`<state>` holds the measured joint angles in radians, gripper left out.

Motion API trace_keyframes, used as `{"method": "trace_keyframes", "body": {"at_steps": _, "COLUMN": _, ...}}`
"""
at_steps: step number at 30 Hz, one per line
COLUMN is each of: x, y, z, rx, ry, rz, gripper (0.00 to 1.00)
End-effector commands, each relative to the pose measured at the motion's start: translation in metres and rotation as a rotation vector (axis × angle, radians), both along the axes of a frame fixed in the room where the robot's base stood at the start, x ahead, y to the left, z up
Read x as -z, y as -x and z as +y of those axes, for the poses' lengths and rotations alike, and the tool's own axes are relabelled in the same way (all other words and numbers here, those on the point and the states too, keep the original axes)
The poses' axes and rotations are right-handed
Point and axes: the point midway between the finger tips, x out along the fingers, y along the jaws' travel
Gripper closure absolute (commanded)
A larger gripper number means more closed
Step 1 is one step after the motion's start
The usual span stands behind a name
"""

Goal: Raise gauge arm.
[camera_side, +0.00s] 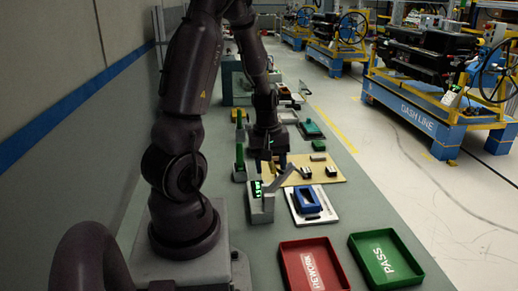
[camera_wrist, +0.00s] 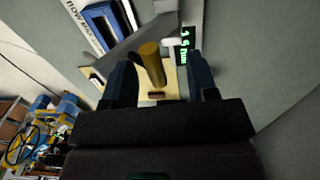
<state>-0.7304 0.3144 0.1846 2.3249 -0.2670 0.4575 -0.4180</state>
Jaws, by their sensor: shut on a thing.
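The gauge (camera_side: 262,203) is a grey block with a lit green display. It stands on the bench at the near edge of a tan board. Its grey gauge arm (camera_side: 281,178) slopes up to the right in the side view. In the wrist view the gauge arm (camera_wrist: 132,39) runs diagonally beyond my fingertips, beside the green display (camera_wrist: 185,43). A brass-coloured peg (camera_wrist: 152,66) shows between my two blue-tipped fingers. My gripper (camera_side: 270,166) is low over the gauge, pointing down, and is shut on the brass peg. The exact finger contact is hard to see.
A blue part (camera_side: 307,200) lies in a white fixture right of the gauge. The tan board (camera_side: 325,168) with small dark blocks is behind. A red REWORK tray (camera_side: 313,267) and a green PASS tray (camera_side: 386,259) are in front. A green-topped post (camera_side: 239,160) stands left.

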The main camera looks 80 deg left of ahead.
Motion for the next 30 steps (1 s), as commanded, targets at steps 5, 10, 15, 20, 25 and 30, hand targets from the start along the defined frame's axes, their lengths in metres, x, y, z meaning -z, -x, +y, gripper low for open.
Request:
{"method": "trace_keyframes", "body": {"at_steps": 5, "x": -0.007, "y": 0.014, "z": 0.0, "rx": -0.011, "ry": 0.006, "rz": 0.014, "gripper": 0.59}}
{"method": "trace_keyframes", "body": {"at_steps": 10, "x": -0.018, "y": 0.019, "z": 0.0, "rx": -0.007, "ry": 0.004, "rz": 0.009, "gripper": 0.59}}
{"method": "trace_keyframes", "body": {"at_steps": 15, "x": -0.029, "y": 0.024, "z": 0.0, "rx": -0.005, "ry": 0.002, "rz": 0.006, "gripper": 0.59}}
{"method": "trace_keyframes", "body": {"at_steps": 20, "x": -0.039, "y": 0.03, "z": 0.0, "rx": -0.004, "ry": 0.002, "rz": 0.005, "gripper": 0.59}}
{"method": "trace_keyframes", "body": {"at_steps": 25, "x": -0.049, "y": 0.037, "z": 0.0, "rx": -0.004, "ry": 0.001, "rz": 0.004, "gripper": 0.59}}
{"method": "trace_keyframes", "body": {"at_steps": 30, "x": -0.059, "y": 0.043, "z": 0.0, "rx": -0.003, "ry": 0.0, "rz": 0.003, "gripper": 0.59}}
